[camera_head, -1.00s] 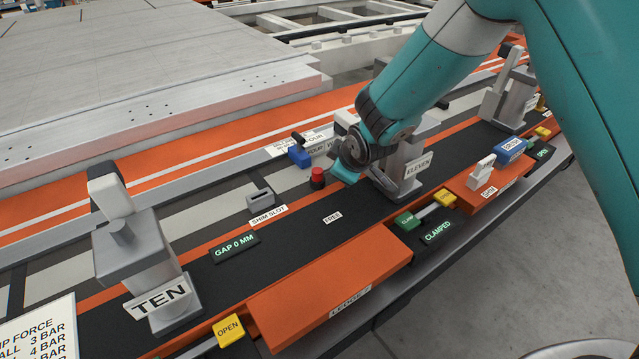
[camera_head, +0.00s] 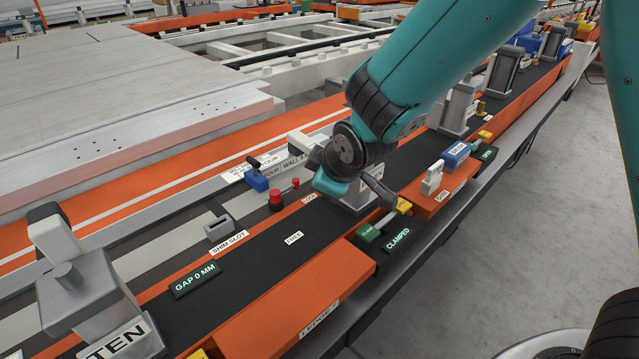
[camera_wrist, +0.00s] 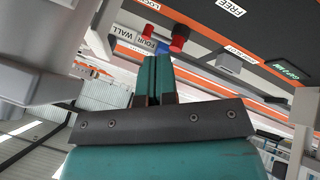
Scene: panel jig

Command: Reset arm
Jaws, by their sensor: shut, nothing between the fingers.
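My gripper (camera_wrist: 157,64) shows in the wrist view with its two teal fingers closed together and nothing between them. In the head view my arm reaches in from the upper right, and its teal wrist end is over the dark rail beside the clamp station behind it. The fingers cannot be made out there. The wrist view looks along the fingers toward two red buttons (camera_wrist: 180,38), a blue part and a FREE label (camera_wrist: 231,8). The fingers appear apart from all of these.
Station TEN (camera_head: 85,300) stands at the lower left. Orange ledge (camera_head: 290,300) is in front.

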